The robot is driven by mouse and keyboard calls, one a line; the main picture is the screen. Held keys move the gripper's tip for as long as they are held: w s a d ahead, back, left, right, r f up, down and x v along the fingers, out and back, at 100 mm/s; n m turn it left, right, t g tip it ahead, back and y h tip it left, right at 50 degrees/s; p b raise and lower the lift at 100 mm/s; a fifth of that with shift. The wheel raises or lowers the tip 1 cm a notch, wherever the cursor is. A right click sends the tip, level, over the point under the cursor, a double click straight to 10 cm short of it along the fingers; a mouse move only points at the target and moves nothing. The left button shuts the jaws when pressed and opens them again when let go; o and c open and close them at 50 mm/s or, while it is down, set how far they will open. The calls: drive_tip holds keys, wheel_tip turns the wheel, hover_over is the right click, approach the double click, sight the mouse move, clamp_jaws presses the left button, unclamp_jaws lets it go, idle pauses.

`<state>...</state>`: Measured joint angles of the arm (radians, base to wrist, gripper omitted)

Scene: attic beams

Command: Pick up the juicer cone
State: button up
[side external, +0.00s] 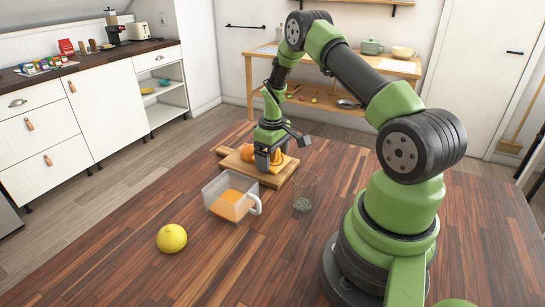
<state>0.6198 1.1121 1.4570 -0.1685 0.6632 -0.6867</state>
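The juicer cone (277,157) looks like a yellow-orange piece at the wooden cutting board (274,180). My gripper (268,165) points down over the board, right at the cone. Its grey fingers hide part of the cone. I cannot tell whether the fingers are open around the cone, closed on it or just in front of it.
An orange fruit (248,152) is at the board's far side. A lemon (172,238) lies front left. The table's front is mostly clear.

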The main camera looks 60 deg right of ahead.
drive_tip(key=shift+r, duration=0.1)
drive_tip(key=shift+c, duration=0.3)
drive_tip(key=shift+r, duration=0.3)
drive_tip(key=r, duration=0.6)
drive_tip(key=a+r, duration=0.1)
drive_tip(key=r, duration=0.2)
drive_tip(key=shift+w, duration=0.15)
drive_tip(key=s+a+r+n, duration=0.1)
drive_tip(key=s+a+r, duration=0.15)
drive_tip(key=a, duration=0.75)
drive_tip(key=s+a+r, duration=0.1)
drive_tip(key=a+r, duration=0.3)
drive_tip(key=a, duration=0.6)
drive_tip(key=w+d+f+g, duration=0.1)
drive_tip(key=d+f, duration=0.1)
drive_tip(key=d, duration=0.4)
drive_tip(key=w+d+f+g, duration=0.1)
drive_tip(key=d, duration=0.6)
drive_tip(key=d+f+g, duration=0.1)
drive_tip(key=d+f, duration=0.1)
drive_tip(key=d, duration=0.4)
drive_tip(key=shift+w+d+f, duration=0.15)
drive_tip(key=shift+w+f, duration=0.15)
drive_tip(key=shift+w, duration=0.1)
drive_tip(key=f, duration=0.4)
drive_tip(key=d+f, duration=0.1)
drive_tip(key=f, duration=0.1)
drive_tip(key=shift+s+f, duration=0.15)
drive_tip(key=shift+f, duration=2)
